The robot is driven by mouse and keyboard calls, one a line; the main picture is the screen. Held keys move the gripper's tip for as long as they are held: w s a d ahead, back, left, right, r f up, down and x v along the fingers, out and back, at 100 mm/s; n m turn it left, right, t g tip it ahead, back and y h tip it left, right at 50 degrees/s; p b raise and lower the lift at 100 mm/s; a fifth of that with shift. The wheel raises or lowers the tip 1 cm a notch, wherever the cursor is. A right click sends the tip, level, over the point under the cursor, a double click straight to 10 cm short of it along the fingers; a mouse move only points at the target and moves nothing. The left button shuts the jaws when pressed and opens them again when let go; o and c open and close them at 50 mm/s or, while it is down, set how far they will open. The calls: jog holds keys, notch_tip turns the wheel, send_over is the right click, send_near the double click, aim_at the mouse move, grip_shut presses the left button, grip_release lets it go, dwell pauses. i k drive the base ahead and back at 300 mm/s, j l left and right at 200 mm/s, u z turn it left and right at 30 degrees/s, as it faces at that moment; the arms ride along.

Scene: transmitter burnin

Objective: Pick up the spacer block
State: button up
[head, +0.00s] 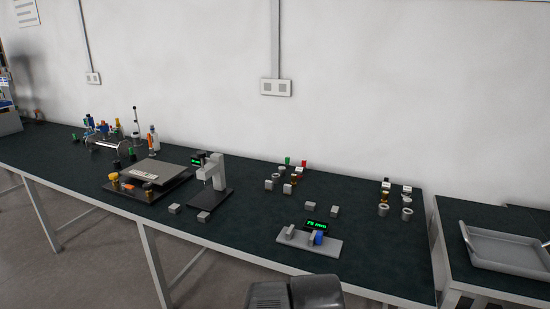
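Several small grey blocks stand on the dark green bench top in the head view, and I cannot tell which is the spacer block. One grey block (307,211) and another (337,209) stand behind the fixture with the green display. Two more, a left one (175,208) and a right one (203,217), stand near the front edge by the dark stand. Others stand farther back, including a grey block (268,185). Dark grey parts of my own arm show at the bottom edge. My gripper's fingers are not visible.
The grey fixture (325,246) holds a blue piece. A dark-based stand (213,198) and a flat plate device (157,174) are left. Ring-shaped parts (383,209) stand right. A grey tray (505,263) lies on a separate right-hand table. The bench's front right is clear.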

aim_at(335, 212)
jog(key=i+z, duration=0.25)
jog(key=i, duration=0.9)
